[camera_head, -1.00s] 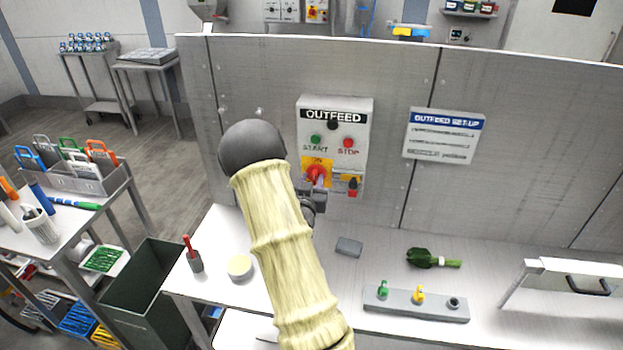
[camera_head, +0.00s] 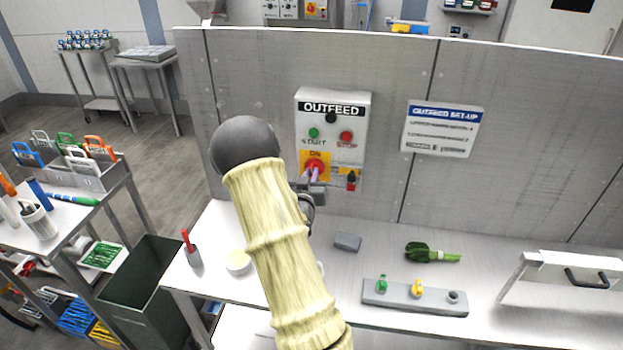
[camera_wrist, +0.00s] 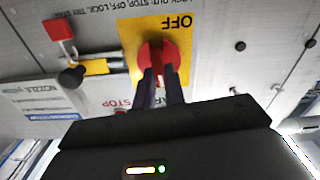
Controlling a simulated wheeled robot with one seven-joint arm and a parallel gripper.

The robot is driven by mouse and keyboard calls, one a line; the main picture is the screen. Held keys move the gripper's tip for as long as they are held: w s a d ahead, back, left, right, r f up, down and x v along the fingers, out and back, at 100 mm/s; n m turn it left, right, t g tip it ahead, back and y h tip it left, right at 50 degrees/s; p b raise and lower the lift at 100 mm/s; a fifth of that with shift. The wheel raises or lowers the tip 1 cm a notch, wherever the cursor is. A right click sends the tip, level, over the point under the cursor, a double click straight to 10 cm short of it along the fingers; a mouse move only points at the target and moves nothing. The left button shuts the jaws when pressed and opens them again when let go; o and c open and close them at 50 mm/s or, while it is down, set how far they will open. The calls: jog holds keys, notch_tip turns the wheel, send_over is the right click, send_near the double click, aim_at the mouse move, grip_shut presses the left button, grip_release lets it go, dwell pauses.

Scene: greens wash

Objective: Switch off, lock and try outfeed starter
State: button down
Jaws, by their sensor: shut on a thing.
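The outfeed starter (camera_head: 361,128) is a grey box on the upright panel, with a green start button (camera_head: 314,133) and a red stop button (camera_head: 346,136). Below them, a red rotary handle (camera_head: 316,165) sits on a yellow plate marked ON above. My gripper (camera_head: 309,175) is shut on this handle. In the wrist view the fingers (camera_wrist: 161,88) clasp the handle's upright red grip (camera_wrist: 157,60), and the upside-down word OFF shows on the plate. A red padlock (camera_wrist: 58,28) hangs beside a black knob (camera_wrist: 70,76) and yellow strip (camera_wrist: 95,67).
A set-up sign (camera_head: 441,130) is right of the starter. The bench below holds a grey block (camera_head: 347,242), a leafy green bunch (camera_head: 432,252), a grey rack (camera_head: 390,301) with pegs, a round pale pot (camera_head: 238,262) and a red-handled tool (camera_head: 187,241).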

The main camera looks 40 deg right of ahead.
jog(key=n+b, duration=0.1)
jog(key=n, duration=0.3)
jog(key=n+b, duration=0.2)
jog(key=n, duration=0.1)
jog(key=shift+w+a+f+n, duration=0.1)
jog(key=shift+f+n, duration=0.05)
jog(key=shift+n, duration=0.25)
jog(key=shift+n+b, duration=0.3)
jog(key=shift+n, duration=4)
jog(key=c, duration=1.5)
grip_release()
jog(key=shift+f, duration=0.1)
jog(key=shift+a, duration=0.1)
